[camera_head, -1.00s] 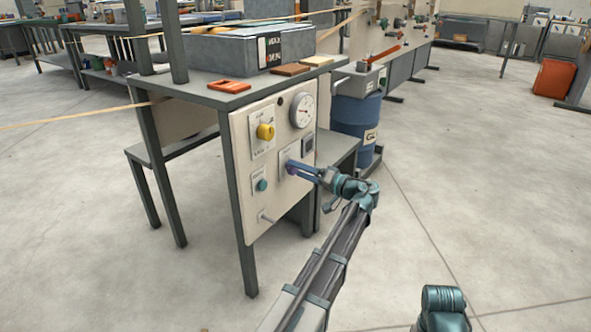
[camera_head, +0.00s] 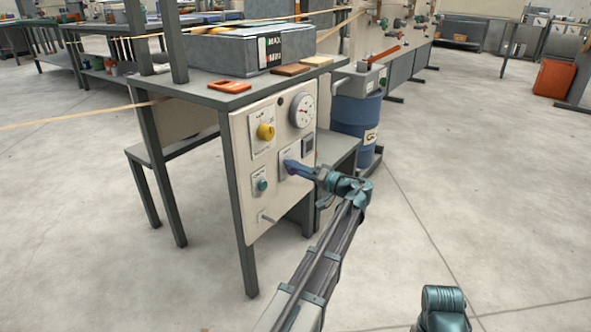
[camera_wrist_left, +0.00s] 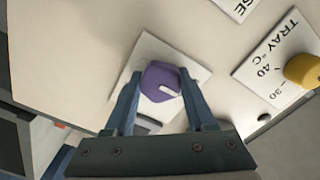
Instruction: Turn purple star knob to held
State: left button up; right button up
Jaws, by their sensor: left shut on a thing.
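The purple star knob (camera_wrist_left: 161,82) sits on a white label plate (camera_wrist_left: 148,50) on the cream control panel. It has a pale pointer mark on its face, which points toward the lower right in the left wrist view. My left gripper (camera_wrist_left: 160,90) is shut on the knob, one blue finger on each side of it. In the head view my left gripper (camera_head: 290,166) reaches the panel (camera_head: 240,160) from the right, and its fingers hide most of the knob. The lettering on the knob's plate cannot be read. My right gripper does not show.
A yellow knob (camera_head: 265,132) is above the purple one, with a round gauge (camera_head: 302,110) at the upper right. A teal button (camera_head: 262,185) and a small lever (camera_head: 267,217) are lower left. A blue drum (camera_head: 357,115) stands behind the panel. The floor to the right is clear.

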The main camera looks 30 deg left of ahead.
pick_arm(q)
grip_shut()
jog(key=shift+m, duration=0.3)
jog(key=m, duration=0.5)
jog(key=shift+m, duration=0.3)
jog(key=m, duration=1.1)
jog(key=shift+m, duration=0.4)
jog(key=m, duration=0.5)
jog(key=shift+d+m, duration=0.1)
jog(key=shift+m, duration=0.6)
jog(key=o, duration=1.3)
grip_release()
